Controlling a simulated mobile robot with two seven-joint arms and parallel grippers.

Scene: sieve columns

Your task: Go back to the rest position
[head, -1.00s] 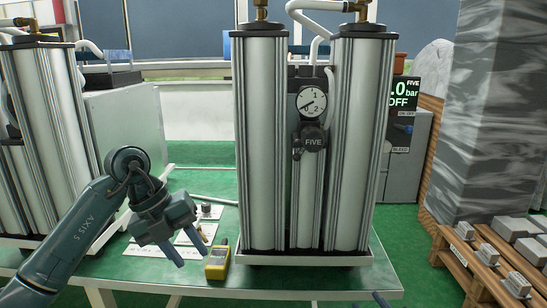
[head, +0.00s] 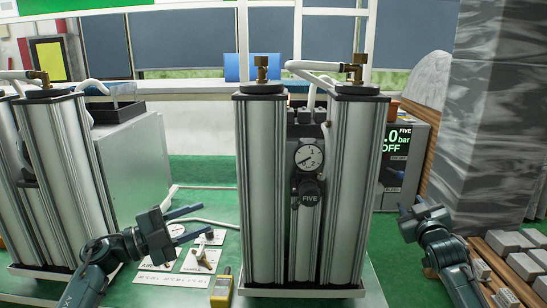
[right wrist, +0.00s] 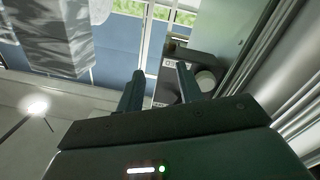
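My left gripper (head: 204,221) is open and empty over the left part of the green table, beside the central columns. Its fingers point right. My right gripper (head: 410,204) is raised right of the columns. In the right wrist view its two fingers (right wrist: 160,70) are apart with nothing between them. Neither gripper appears to touch the columns.
A yellow handheld device (head: 222,289) and a few small fittings on white cards lie left of the columns. Another column unit (head: 65,180) stands at the far left. A wooden rack with grey blocks (head: 505,240) is at the right, near my right arm.

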